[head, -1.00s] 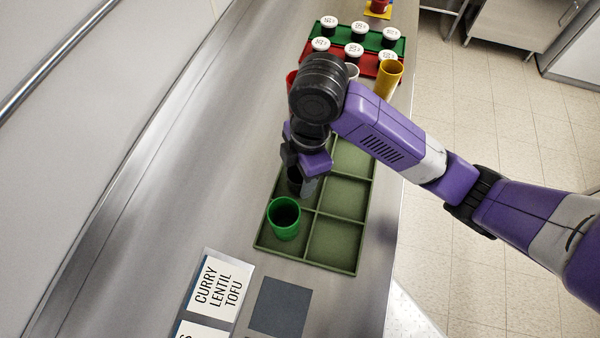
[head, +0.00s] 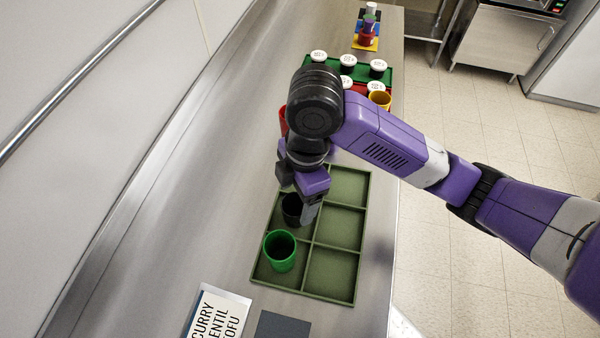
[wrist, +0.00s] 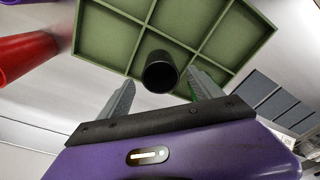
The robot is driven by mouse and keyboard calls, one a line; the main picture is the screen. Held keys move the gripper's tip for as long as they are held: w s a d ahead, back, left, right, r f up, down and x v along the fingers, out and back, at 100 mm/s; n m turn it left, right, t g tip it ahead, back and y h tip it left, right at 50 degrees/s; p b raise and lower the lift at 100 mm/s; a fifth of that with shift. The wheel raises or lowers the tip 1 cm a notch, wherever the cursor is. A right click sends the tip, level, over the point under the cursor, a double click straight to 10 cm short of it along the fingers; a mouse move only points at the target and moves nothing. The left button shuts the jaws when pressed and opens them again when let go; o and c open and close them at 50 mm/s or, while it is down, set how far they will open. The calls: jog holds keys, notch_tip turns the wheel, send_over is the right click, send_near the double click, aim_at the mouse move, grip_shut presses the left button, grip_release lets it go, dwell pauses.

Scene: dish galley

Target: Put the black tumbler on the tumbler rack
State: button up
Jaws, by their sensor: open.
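The black tumbler (head: 292,210) stands in the left middle compartment of the green six-compartment tray, which looks like the tumbler rack (head: 334,291). In the wrist view, the black tumbler (wrist: 160,76) shows its open mouth between my two fingers, with the rack (wrist: 105,42) behind it. My gripper (head: 298,197) is open at the tumbler; in the wrist view its fingers (wrist: 162,92) are spread, with gaps on both sides of the tumbler. The near finger and the wrist hide part of the tumbler in the head view.
A green tumbler (head: 280,252) stands in the near left compartment. A red tumbler (head: 283,120) is partly hidden behind my wrist; a yellow tumbler (head: 380,99) and lidded jars (head: 378,67) stand farther back. Label cards (head: 214,318) lie in front. The right-column compartments look empty.

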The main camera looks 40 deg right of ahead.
notch_tip(320, 180, up, 8)
jog(key=shift+s+d+f+p, duration=0.15)
jog(key=shift+d+f+p, duration=0.05)
jog(key=shift+d+p, duration=0.2)
dwell(0.4)
